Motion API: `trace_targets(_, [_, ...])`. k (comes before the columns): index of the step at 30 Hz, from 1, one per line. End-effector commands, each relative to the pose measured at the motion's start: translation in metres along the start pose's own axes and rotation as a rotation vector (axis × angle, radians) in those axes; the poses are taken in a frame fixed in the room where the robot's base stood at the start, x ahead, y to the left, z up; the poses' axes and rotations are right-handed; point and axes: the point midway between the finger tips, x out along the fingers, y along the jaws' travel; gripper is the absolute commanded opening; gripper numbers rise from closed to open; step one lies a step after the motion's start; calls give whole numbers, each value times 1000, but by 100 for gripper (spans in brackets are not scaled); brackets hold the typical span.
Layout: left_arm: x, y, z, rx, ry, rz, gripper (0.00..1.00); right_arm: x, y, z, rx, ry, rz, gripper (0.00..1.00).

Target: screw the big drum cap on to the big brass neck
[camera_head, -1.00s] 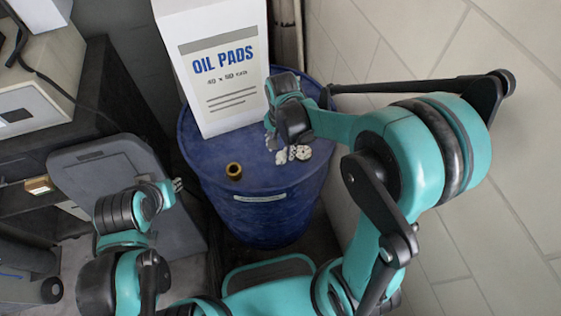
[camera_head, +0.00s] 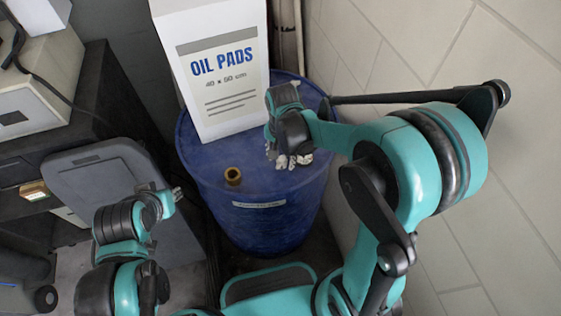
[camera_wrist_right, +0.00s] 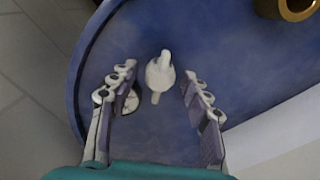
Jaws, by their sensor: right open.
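The big brass neck (camera_head: 233,176) stands on the blue drum's top; its edge shows at the top right of the right wrist view (camera_wrist_right: 290,8). A white piece with a raised grip (camera_wrist_right: 160,76), which looks like a cap, lies on the drum top between the fingers of my right gripper (camera_wrist_right: 158,96), ahead of the palm. The fingers are open and do not touch it. In the head view my right gripper (camera_head: 283,160) points down over the drum's right side and hides most of the white pieces. My left gripper (camera_head: 176,192) is at the left, away from the drum; its jaws are unclear.
The blue drum (camera_head: 262,222) carries a white oil pads box (camera_head: 215,75) at the back. Another pale round piece (camera_wrist_right: 131,101) is partly behind the left finger in the wrist view. A tiled wall (camera_head: 440,60) is close on the right; a grey panel (camera_head: 110,185) is at left.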

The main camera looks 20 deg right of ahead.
Motion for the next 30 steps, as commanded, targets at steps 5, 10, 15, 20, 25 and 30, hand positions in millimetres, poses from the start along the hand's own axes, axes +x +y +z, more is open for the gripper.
trace_targets(5, [0,0,0,0,0,0,26,0,0,0,0,0,0,17])
trace_targets(10, [0,0,0,0,0,0,26,0,0,0,0,0,0,0])
trace_targets(15, [-2,0,-1,0,0,0,26,-3,0,0,0,0,0,0])
trace_targets(20, [-10,0,-7,0,0,0,26,-14,0,0,0,0,0,0])
trace_targets(25, [-19,0,-14,0,0,0,26,-29,0,0,0,0,0,0])
trace_targets(30, [-28,0,-20,0,0,0,26,-44,0,0,0,0,0,0])
